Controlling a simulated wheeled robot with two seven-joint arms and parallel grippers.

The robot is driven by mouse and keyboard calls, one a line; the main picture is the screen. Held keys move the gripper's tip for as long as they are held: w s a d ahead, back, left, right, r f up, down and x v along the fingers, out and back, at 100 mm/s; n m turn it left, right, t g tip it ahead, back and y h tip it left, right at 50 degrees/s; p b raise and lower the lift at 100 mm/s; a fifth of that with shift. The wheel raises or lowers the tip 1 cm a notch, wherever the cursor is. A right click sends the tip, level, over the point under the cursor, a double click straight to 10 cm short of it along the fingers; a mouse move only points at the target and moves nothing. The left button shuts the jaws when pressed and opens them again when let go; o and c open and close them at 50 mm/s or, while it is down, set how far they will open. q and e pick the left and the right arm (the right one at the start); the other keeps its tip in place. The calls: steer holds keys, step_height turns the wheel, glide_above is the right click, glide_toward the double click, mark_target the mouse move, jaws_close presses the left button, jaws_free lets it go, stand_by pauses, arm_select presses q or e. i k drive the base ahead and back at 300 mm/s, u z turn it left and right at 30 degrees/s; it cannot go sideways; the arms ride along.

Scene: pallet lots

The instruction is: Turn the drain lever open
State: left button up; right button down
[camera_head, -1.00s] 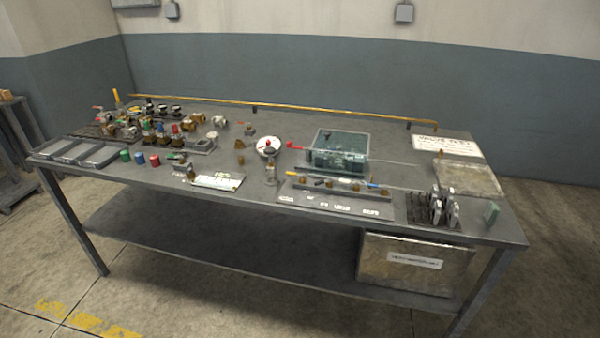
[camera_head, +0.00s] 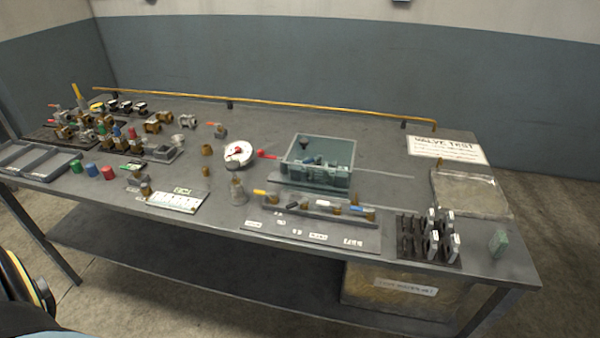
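A green-grey water tank (camera_head: 318,162) stands on the bench, right of centre. A short red lever (camera_head: 267,155) sticks out at the tank's left side, beside a round white dial (camera_head: 239,154) with a red centre. I cannot tell for sure which handle is the drain lever, or whether the red one is open or shut. Neither of my grippers shows. Only a dark, yellow-edged part, likely mine, is at the lower left edge, away from the bench objects.
The bench (camera_head: 400,180) holds many brass valves (camera_head: 105,125) at left, grey trays (camera_head: 50,162), a strip with coloured handles (camera_head: 315,205) in front of the tank, and a rack of upright plates (camera_head: 430,240) at right. A yellow pipe (camera_head: 270,106) runs along the back.

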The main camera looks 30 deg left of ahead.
mark_target(272, 194)
steer(key=u, duration=0.25)
steer(key=i, duration=0.7)
steer(key=u, duration=0.55)
